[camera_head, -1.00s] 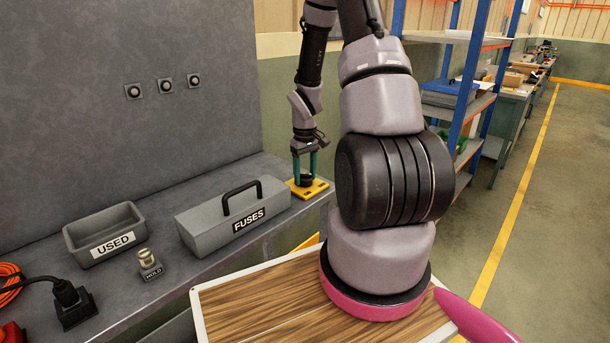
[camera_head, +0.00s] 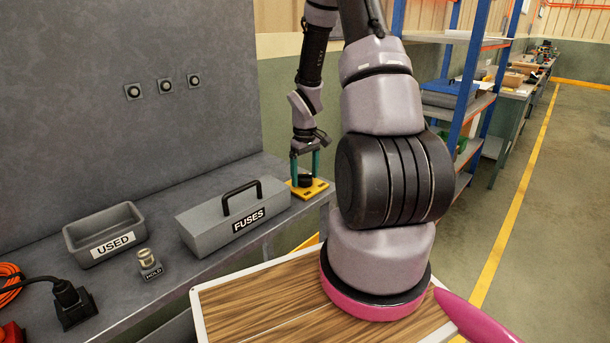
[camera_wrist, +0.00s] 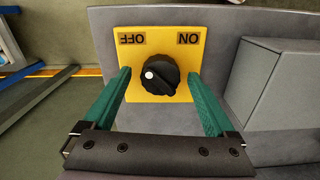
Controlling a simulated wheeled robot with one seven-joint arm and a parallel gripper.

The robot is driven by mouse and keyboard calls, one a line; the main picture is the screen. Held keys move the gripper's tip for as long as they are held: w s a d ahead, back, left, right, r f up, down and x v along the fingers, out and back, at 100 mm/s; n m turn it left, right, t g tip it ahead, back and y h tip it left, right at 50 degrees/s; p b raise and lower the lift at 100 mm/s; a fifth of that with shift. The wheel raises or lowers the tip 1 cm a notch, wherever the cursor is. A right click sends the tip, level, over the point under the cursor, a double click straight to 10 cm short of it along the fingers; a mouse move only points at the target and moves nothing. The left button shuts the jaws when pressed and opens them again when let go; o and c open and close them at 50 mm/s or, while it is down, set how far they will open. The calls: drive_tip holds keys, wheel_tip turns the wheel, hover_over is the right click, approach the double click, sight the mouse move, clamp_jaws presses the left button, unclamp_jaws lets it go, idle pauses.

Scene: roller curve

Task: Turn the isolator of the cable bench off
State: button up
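The isolator is a yellow plate (camera_head: 310,194) with a black rotary knob (camera_head: 306,180) at the right end of the grey bench. In the wrist view the knob (camera_wrist: 165,75) sits on the yellow plate (camera_wrist: 158,45), with OFF at the left and ON at the right, both upside down. The knob's white dot is on its left, the OFF side. My gripper (camera_wrist: 159,78) is open, its two green fingers on either side of the knob with gaps visible to it. In the head view my gripper (camera_head: 305,166) is above the plate, pointing down.
A grey FUSES box (camera_head: 232,218), a USED tray (camera_head: 105,236), a HOLD fuse stand (camera_head: 149,265) and a black plug (camera_head: 72,303) stand on the bench (camera_head: 185,290). A wall panel (camera_head: 120,60) rises behind. A blue shelf rack (camera_head: 465,85) stands at the right.

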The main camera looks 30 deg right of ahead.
sight(305, 174)
wheel_tip(305, 174, up, 11)
idle(0.6)
drive_tip(key=shift+f, duration=0.1)
